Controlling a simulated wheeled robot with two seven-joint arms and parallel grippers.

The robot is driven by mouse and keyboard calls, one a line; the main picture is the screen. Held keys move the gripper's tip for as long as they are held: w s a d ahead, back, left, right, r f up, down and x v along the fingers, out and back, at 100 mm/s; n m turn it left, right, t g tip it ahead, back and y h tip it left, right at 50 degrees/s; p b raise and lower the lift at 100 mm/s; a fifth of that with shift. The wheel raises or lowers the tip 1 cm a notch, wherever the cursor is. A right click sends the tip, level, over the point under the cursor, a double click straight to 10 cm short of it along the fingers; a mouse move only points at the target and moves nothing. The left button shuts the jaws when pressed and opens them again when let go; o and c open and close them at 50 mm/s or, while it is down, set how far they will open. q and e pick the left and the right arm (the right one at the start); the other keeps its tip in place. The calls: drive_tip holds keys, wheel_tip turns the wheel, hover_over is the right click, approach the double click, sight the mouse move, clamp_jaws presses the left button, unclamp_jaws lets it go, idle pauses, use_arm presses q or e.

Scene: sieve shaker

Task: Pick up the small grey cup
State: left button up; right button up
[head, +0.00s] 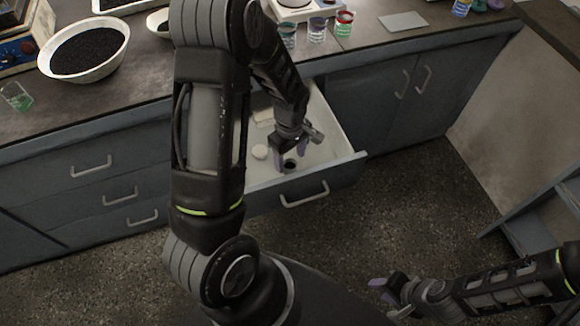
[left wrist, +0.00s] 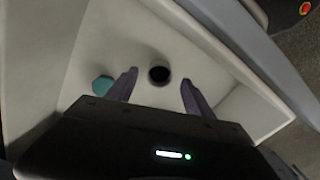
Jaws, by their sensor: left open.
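The small grey cup (head: 290,165) stands in the open drawer and looks dark inside. The left wrist view shows it (left wrist: 159,75) as a dark round opening between the fingers. My left gripper (head: 291,155) reaches down into the drawer over the cup, open. In the left wrist view its purple fingers (left wrist: 159,83) are apart, one on each side of the cup, with gaps. I cannot tell whether the fingertips are down at the cup's height. My right gripper (head: 376,297) is low at the right, away from the drawer, its fingers apart and empty.
The pale drawer (head: 346,154) has walls close around my left gripper. A small round object (head: 259,152) lies left of the cup; it looks teal in the left wrist view (left wrist: 103,85). A bowl of black grains (head: 90,48) and several coloured cups stand on the counter above.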

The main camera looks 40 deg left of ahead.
sight(290, 165)
use_arm(q)
wheel_tip(290, 165, down, 4)
drive_tip(key=shift+f, duration=0.1)
idle(0.6)
clamp_jaws()
idle(0.5)
